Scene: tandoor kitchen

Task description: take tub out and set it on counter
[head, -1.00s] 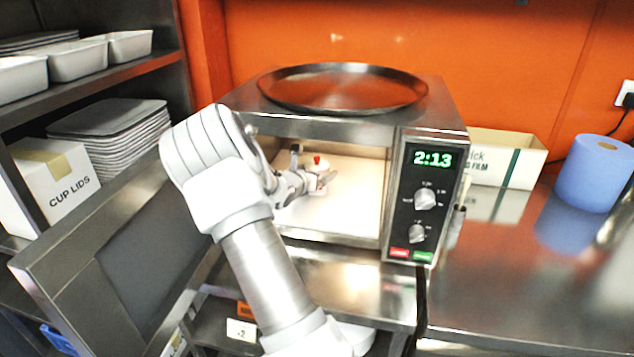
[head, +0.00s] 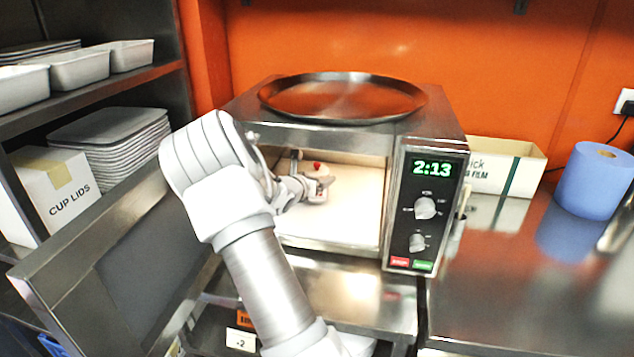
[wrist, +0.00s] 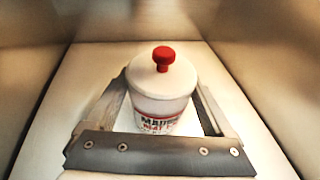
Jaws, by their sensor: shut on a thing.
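The tub (wrist: 160,90) is white with dark and red lettering, a white lid and a red knob. It stands upright inside the open microwave (head: 345,210). My gripper (wrist: 160,115) is shut on the tub, with one finger along each side. In the head view my gripper (head: 318,187) reaches into the microwave cavity, and the tub is mostly hidden behind it; only the red knob shows clearly. The counter (head: 540,290) is the steel surface to the right of the microwave.
The microwave door (head: 110,240) hangs open at the left. A round steel tray (head: 340,98) lies on top of the microwave. A film box (head: 505,168) and a blue roll (head: 594,180) stand at the back of the counter; its front is clear. Shelves with trays (head: 110,125) are at the left.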

